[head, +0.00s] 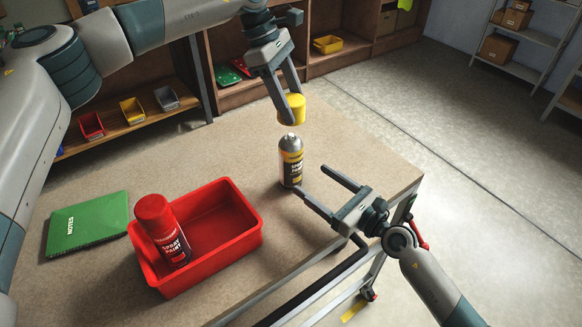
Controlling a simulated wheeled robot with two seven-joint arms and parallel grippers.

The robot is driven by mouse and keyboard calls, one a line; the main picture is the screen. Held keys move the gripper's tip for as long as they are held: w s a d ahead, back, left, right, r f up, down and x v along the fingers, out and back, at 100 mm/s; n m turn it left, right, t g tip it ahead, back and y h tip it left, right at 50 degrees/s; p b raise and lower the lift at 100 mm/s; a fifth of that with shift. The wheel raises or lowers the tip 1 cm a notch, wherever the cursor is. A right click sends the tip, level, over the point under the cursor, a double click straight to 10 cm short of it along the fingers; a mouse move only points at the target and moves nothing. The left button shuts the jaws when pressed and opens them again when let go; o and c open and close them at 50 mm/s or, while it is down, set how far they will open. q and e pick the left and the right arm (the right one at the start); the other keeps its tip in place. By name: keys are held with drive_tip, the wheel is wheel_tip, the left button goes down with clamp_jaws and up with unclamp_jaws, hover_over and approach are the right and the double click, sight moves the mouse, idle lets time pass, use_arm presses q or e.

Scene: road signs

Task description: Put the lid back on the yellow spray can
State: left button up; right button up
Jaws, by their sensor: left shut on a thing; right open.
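The yellow spray can (291,164) stands upright on the table, with a silver top, a dark label and a yellow band. Its white nozzle is bare. My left gripper (291,108) is shut on the yellow lid (292,110) and holds it in the air, just above the can's nozzle in the picture and apart from it. My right gripper (325,190) is open and empty. Its fingers point toward the can from the right, with one fingertip close to the can's lower part; I cannot tell whether they touch.
A red bin (251,240) holds a red-capped spray can (163,231), which leans in it. A green notebook (88,224) lies at the table's left. Shelves with small bins (132,110) stand behind.

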sight(293, 135)
use_arm(q)
drive_tip(key=shift+w, duration=0.1)
use_arm(e)
drive_tip(key=x, duration=0.9)
drive_tip(key=shift+w+a, duration=0.1)
drive_tip(key=c, duration=1.6)
use_arm(q)
drive_tip(key=shift+f, duration=2.5)
drive_tip(key=shift+f, duration=0.15)
drive_tip(key=shift+f, duration=0.75)
drive_tip(key=shift+f, duration=0.65)
drive_tip(key=o, duration=1.1)
